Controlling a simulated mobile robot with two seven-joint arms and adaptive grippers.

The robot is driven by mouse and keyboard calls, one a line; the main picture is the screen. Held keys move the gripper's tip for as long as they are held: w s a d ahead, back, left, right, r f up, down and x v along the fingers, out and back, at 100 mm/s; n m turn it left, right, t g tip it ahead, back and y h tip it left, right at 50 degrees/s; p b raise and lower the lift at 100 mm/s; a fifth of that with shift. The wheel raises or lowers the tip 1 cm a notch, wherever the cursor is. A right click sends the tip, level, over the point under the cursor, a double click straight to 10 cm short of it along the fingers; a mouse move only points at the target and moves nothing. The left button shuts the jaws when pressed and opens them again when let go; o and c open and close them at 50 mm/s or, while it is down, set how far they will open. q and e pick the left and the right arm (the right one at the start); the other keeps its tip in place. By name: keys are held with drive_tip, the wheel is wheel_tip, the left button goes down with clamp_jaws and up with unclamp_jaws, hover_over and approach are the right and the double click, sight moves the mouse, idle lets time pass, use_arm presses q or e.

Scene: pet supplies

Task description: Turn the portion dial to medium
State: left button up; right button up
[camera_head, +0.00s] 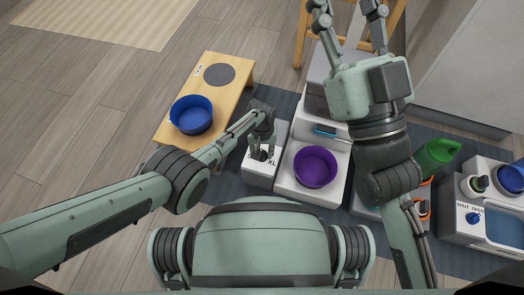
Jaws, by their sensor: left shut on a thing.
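The portion dial (261,156) is a small dark knob on top of a white box (257,175) near the middle of the head view. The printed letters "XL" show at its right and part of an "S" at its left. My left gripper (261,147) points down over the box with its fingers shut on the dial. The fingers hide much of the dial, so its pointer and the medium mark cannot be made out. My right gripper (348,14) is raised at the top of the view, its two fingers spread apart and empty.
A white feeder with a purple bowl (315,167) stands right of the dial box. A wooden stand (215,97) with a blue bowl (191,115) is at the left. A green bottle (436,152) and a white unit with a blue knob (473,218) are at the right.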

use_arm(q)
drive_tip(key=shift+n, duration=0.3)
drive_tip(key=o, duration=1.2)
drive_tip(key=shift+c, duration=0.2)
